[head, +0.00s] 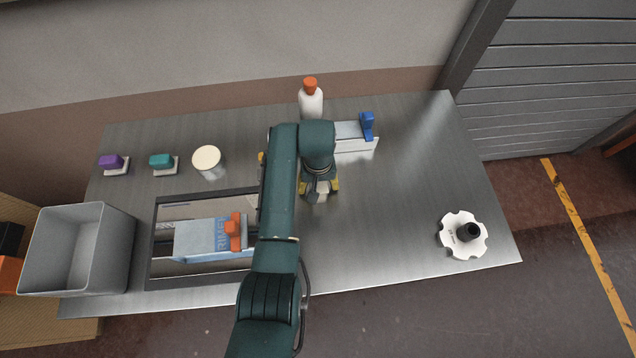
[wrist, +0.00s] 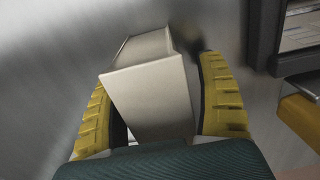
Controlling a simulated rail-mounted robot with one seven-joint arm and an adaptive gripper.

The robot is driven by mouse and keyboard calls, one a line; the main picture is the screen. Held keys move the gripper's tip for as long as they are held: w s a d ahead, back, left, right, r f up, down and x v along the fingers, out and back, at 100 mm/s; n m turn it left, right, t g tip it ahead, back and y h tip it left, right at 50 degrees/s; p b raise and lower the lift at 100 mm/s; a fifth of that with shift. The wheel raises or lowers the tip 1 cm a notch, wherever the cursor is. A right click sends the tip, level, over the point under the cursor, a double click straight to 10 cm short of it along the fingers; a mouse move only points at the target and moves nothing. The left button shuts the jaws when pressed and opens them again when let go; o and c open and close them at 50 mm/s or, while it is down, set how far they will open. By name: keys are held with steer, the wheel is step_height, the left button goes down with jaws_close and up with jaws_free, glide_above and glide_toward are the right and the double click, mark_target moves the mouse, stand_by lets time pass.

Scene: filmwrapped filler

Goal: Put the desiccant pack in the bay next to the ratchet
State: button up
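My gripper (head: 321,190) is over the middle of the table, right of the dark-rimmed tray. In the wrist view, its yellow fingers (wrist: 160,100) lie along both sides of a plain pale box (wrist: 155,95) and appear closed on it. The box carries no readable label; it fits a desiccant pack, but I cannot confirm that. The tray (head: 150,243) is at left, its right part hidden by my arm. A light-blue printed box (head: 200,240) with an orange part (head: 233,230) covers much of it. I cannot make out a ratchet. The tray's corner shows in the wrist view (wrist: 264,35).
A grey bin (head: 118,240) stands left of the tray. Behind are purple (head: 111,161) and teal (head: 160,160) items, a pale canister (head: 207,160), a white bottle (head: 311,102) and a blue-topped fixture (head: 367,124). A white knob wheel (head: 450,242) sits front right, with clear table around it.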

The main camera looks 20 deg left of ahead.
steer(key=c, duration=1.1)
